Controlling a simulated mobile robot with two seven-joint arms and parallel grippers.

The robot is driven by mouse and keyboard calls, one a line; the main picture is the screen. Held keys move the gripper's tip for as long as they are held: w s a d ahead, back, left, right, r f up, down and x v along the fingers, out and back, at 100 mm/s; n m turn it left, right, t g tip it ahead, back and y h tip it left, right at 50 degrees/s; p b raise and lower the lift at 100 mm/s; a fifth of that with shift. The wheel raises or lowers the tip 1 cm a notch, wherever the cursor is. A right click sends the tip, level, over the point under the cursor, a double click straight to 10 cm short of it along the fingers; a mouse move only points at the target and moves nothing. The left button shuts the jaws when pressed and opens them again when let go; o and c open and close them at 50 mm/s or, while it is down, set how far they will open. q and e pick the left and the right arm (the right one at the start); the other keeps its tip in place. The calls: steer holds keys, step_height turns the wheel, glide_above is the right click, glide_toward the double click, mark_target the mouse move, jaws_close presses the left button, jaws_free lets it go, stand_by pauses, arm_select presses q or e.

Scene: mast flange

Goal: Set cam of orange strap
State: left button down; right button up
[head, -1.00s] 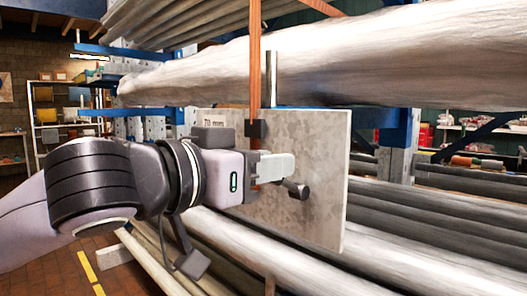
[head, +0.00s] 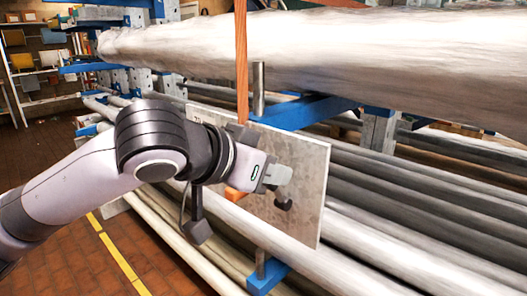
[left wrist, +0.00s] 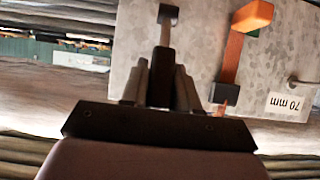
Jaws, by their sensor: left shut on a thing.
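The orange strap (head: 241,60) hangs straight down in front of the upper pole and passes behind my left gripper (head: 279,177). An orange block (head: 236,195) shows just below that gripper. In the left wrist view an orange band (left wrist: 231,58) runs along the plate with an orange block (left wrist: 253,15) at its end. My left gripper, also in the left wrist view (left wrist: 160,68), is shut on a dark lever (left wrist: 162,80). A dark knob (head: 283,203) sticks out past the fingers. The cam itself is largely hidden. My right gripper is out of view.
A grey metal plate (head: 305,215) stands behind the gripper; its label (left wrist: 285,104) reads 70 mm. A large wrapped pole (head: 350,45) lies above on blue rack arms (head: 305,110). Several long poles (head: 420,205) lie behind and below. The floor at left (head: 85,275) is open.

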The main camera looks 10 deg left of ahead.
arm_select(q)
steer(key=shift+w+d+r+g+p, duration=0.15)
steer(key=shift+w+g+p, duration=0.1)
steer(key=shift+g+p, duration=0.15)
steer(key=shift+y, duration=0.3)
steer(key=c, duration=0.9)
jaws_free()
steer(key=shift+b+v, duration=0.35)
steer(key=shift+v, duration=3.15)
steer(key=shift+c, duration=0.4)
